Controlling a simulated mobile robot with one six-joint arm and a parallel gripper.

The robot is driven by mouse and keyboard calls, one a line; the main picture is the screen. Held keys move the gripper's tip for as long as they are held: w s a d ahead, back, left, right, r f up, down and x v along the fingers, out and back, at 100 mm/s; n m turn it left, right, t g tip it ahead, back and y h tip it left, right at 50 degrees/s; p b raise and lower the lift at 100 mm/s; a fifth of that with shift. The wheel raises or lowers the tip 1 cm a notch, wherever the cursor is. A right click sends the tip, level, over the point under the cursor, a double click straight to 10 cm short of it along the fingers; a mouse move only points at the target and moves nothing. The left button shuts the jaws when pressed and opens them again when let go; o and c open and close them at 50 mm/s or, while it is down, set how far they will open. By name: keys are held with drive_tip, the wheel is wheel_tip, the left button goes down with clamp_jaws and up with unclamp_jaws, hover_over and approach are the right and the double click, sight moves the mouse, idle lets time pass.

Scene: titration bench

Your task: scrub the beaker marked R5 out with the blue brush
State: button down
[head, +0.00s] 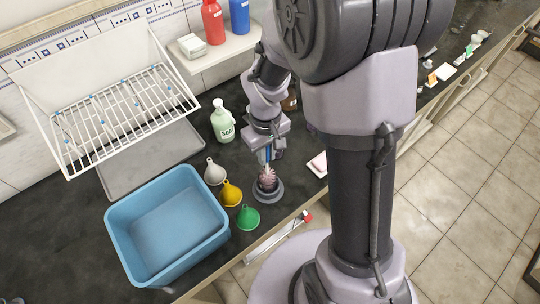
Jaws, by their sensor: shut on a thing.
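My gripper (266,152) points down over the dark bench, shut on the blue handle of the blue brush (267,158). The pale pinkish bristle head (268,179) is below the handle, at a round grey base (267,193). Whether the bristles are inside a clear vessel there or just above the base is too small to tell. No R5 marking is readable, and I cannot make out a beaker for sure.
A blue basin (168,222) stands at left. A grey funnel (215,173), a yellow funnel (231,193) and a green funnel (248,217) stand close left of the base. A soap bottle (223,123) and drying rack (125,115) are behind.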

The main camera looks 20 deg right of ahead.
drive_tip(key=shift+s, duration=0.1)
drive_tip(key=shift+s+a+b, duration=0.1)
drive_tip(key=shift+s+b, duration=0.3)
drive_tip(key=shift+s, duration=0.7)
idle(0.7)
